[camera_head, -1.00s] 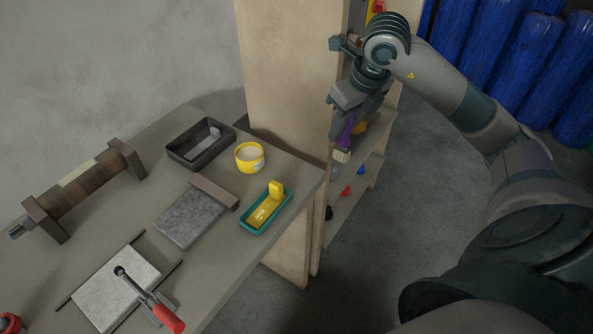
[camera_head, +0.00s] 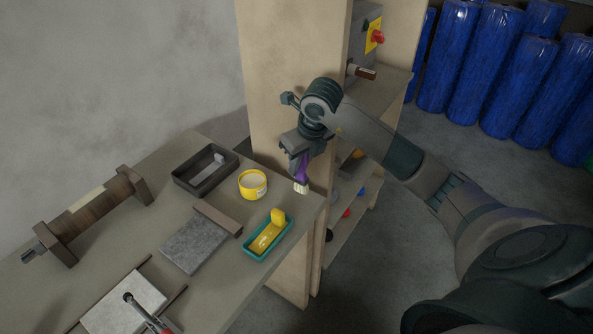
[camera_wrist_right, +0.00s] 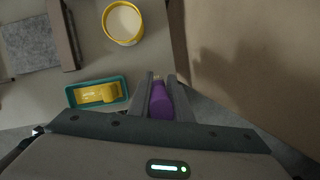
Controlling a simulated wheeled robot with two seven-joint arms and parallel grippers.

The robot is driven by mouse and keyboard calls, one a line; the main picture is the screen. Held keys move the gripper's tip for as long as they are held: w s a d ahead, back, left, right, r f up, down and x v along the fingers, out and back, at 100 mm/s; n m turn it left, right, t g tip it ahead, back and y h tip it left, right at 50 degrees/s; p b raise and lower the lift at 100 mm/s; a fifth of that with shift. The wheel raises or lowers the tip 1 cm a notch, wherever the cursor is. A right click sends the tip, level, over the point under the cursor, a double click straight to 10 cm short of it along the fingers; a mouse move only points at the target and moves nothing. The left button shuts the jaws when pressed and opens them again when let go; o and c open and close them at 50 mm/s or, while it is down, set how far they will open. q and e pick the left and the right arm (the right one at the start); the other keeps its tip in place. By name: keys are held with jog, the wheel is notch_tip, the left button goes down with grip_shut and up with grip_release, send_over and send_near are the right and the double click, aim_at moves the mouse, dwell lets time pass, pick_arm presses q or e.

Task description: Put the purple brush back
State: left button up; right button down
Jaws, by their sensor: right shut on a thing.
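The purple brush (camera_head: 301,173) hangs bristles down from my right gripper (camera_head: 302,157), which is shut on its handle. Its pale bristles show at the lower end, above the table's right edge in the head view. In the right wrist view the purple handle (camera_wrist_right: 160,100) sits between the two fingers of the right gripper (camera_wrist_right: 158,88). My left gripper is not in view.
On the grey table (camera_head: 225,270) stand a yellow tub (camera_head: 252,190), a teal tray (camera_head: 250,254) with a yellow object, a black tray (camera_head: 185,184) and a grey felt piece (camera_head: 193,246). A wooden shelf unit (camera_head: 290,70) rises behind the gripper.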

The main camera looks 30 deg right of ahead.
jog(key=shift+w+a+f, duration=0.2)
jog(key=shift+w+f, duration=0.05)
jog(key=shift+w, duration=0.1)
jog(key=shift+f, duration=0.1)
notch_tip(320, 180, down, 2)
jog(key=shift+s+f+p, duration=0.1)
jog(key=shift+f+p, duration=0.15)
jog(key=shift+p, duration=0.6)
jog(key=shift+f, duration=0.6)
jog(key=shift+f, duration=0.2)
jog(key=c, duration=1.6)
grip_release()
jog(key=shift+r, duration=0.25)
